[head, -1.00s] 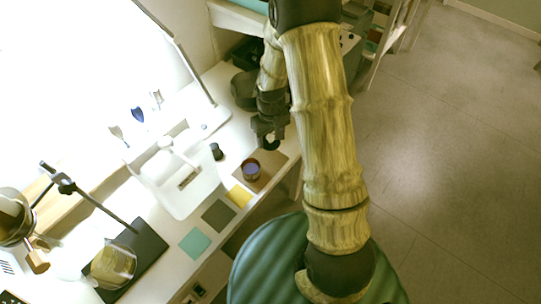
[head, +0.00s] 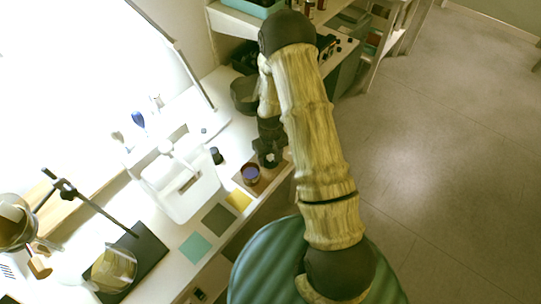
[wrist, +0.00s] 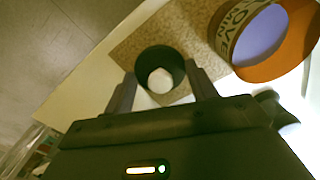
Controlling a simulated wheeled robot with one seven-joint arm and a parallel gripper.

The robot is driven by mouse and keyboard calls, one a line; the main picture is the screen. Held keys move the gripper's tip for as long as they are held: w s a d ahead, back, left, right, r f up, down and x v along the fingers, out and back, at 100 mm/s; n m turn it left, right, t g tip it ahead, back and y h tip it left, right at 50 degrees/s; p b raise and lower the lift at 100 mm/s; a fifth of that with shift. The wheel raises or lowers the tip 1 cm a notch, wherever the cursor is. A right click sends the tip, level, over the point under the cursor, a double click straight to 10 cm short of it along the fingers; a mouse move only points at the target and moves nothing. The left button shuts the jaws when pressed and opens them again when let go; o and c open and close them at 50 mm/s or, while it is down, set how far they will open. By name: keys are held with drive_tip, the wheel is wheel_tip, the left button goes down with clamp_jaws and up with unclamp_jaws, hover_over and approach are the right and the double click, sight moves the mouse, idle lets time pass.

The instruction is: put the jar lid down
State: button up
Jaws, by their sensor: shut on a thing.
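My gripper (wrist: 160,80) is shut on the jar lid (wrist: 147,66), a round dark green cap with a pale disc inside it. In the wrist view the lid sits between the two fingertips, over the speckled brown mat (wrist: 188,28). I cannot tell whether it touches the mat. The orange jar (wrist: 285,66) with a lettered label and purple contents stands to the right, apart from the lid. In the head view my gripper (head: 269,158) is just right of the jar (head: 251,174), at the mat (head: 271,179). The lid is not clear there.
Left of the mat are a small dark bottle (head: 216,155) and a white caddy (head: 178,195). A black stand (head: 140,258) is farther left.

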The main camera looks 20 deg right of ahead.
sight(270, 156)
drive_tip(key=shift+f, duration=0.2)
drive_tip(key=o, duration=1)
drive_tip(key=shift+r, duration=0.15)
wheel_tip(270, 156, up, 12)
drive_tip(key=shift+b, duration=0.55)
